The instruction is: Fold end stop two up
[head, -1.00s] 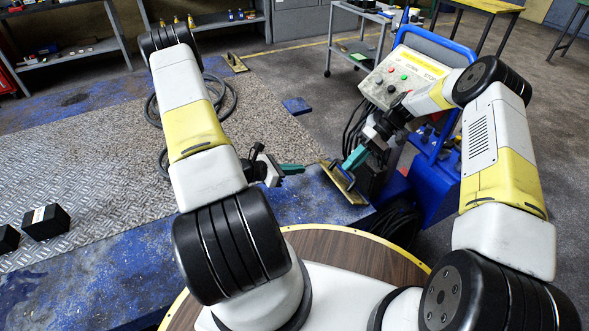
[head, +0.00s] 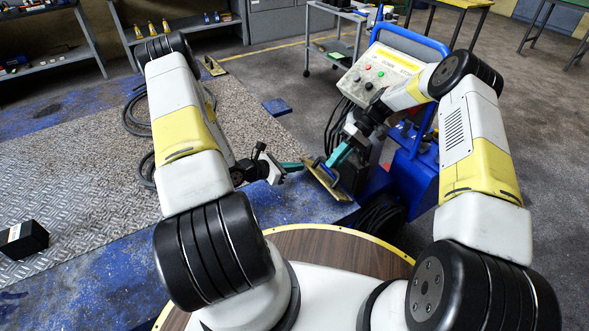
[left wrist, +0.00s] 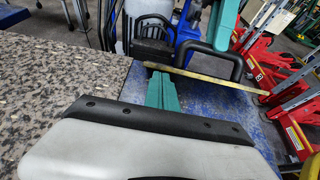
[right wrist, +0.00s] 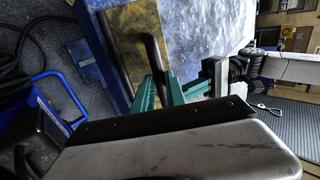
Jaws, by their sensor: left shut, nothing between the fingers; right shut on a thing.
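End stop two is a worn yellow plate (head: 324,183) with a black handle at the near right corner of the blue platform. My right gripper (head: 336,160) is shut on its black handle, which also shows in the right wrist view (right wrist: 153,55). In the left wrist view the plate appears as a thin, edge-on yellow strip (left wrist: 205,81) below the handle (left wrist: 233,62). How far it is tilted is hard to tell. My left gripper (head: 297,165) is shut and empty, its fingertips close beside the plate's left end. Contact cannot be made out.
A blue trolley with a button panel (head: 378,75) stands right behind the stop. Black cables hang beside it. Another yellow end stop (head: 212,66) lies at the platform's far end. A black box (head: 24,240) sits on the metal plate at left.

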